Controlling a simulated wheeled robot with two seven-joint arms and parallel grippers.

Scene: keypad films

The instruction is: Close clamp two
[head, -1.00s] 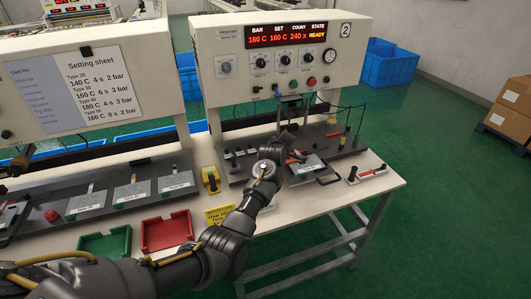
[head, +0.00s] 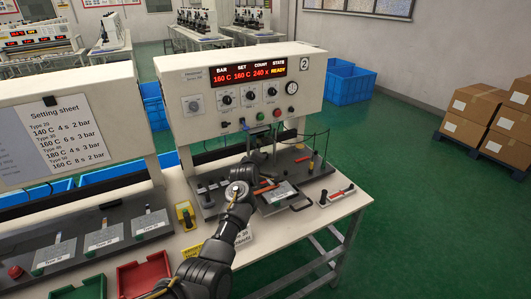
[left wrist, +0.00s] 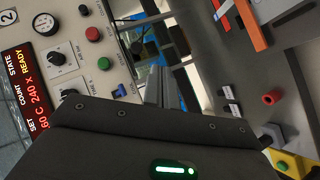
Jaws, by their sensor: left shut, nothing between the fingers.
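Machine two (head: 180,75) carries a "2" plate and a lit READY display. On its dark bed (head: 215,212) a red-handled clamp lever (head: 265,190) lies low beside my left gripper; I cannot tell whether it is clamp two. Another red handle (head: 302,159) is farther back. In the left wrist view an orange-red bar (left wrist: 250,25) shows at the upper right. My left gripper (head: 252,165) is shut and empty over the bed, pointing towards the press; my wrist hides part of the bed. In the left wrist view its dark housing fills the lower middle. My right gripper is not in view.
A grey plate (head: 277,194) with a handle and a red-handled tool (head: 342,194) lie right of my wrist. A yellow block (head: 185,215) and a red tray (head: 145,275) are left. Knobs and buttons (head: 262,114) line the front.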

